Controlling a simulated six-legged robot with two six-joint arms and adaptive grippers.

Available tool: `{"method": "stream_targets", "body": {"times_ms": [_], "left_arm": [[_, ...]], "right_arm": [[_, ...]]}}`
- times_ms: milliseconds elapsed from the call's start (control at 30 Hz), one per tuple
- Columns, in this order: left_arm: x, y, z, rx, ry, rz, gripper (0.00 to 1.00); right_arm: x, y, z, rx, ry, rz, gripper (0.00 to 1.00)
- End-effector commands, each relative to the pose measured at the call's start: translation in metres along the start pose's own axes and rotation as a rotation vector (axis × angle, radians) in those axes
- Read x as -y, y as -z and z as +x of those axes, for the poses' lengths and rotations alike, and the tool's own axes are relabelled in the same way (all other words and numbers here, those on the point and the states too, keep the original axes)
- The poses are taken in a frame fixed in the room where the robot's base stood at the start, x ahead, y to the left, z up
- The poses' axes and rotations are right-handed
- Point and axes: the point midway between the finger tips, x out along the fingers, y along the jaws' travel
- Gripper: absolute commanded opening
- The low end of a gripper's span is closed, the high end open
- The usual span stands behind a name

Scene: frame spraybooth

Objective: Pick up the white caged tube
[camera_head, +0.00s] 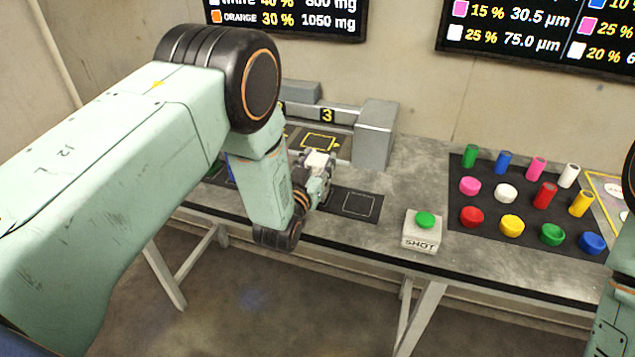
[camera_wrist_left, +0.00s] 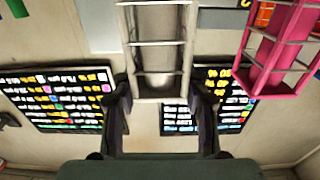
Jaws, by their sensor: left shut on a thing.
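The white caged tube (camera_wrist_left: 157,50) is an open white frame with crossbars and a pale rounded body inside. In the left wrist view it stands between the two fingers of my left gripper (camera_wrist_left: 160,104), which is shut on it. In the head view the white top of the tube (camera_head: 318,160) shows at my left gripper (camera_head: 315,178), above the table. My left arm hides much of the gripper and the tube there. My right gripper is out of view.
A pink cage (camera_wrist_left: 277,50) is close by on the right in the wrist view. The table holds a grey bay marked 3 (camera_head: 376,135), a SHOT box with a green button (camera_head: 425,220), and a dark mat (camera_head: 480,238) with several coloured cups and cylinders. Wall screens (camera_head: 545,38) hang behind.

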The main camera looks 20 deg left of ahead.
Motion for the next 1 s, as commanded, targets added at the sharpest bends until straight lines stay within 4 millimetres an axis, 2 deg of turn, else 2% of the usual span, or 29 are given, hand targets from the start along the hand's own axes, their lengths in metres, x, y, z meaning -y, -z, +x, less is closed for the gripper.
{"method": "stream_targets", "body": {"times_ms": [33,300,733,867,1000], "left_arm": [[0.000,0.001,0.001,-0.003,0.000,0.000,0.21],[0.000,0.001,0.000,-0.002,0.000,0.000,0.00],[0.000,0.004,0.001,-0.005,0.000,0.000,0.00],[0.000,0.018,0.001,-0.008,0.000,0.000,0.00],[0.000,0.046,0.002,-0.009,0.000,0.001,0.00]], "right_arm": [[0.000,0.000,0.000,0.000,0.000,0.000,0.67],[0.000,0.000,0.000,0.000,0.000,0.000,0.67],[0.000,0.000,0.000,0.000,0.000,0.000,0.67],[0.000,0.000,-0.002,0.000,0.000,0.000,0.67],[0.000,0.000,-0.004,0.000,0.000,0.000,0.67]]}}
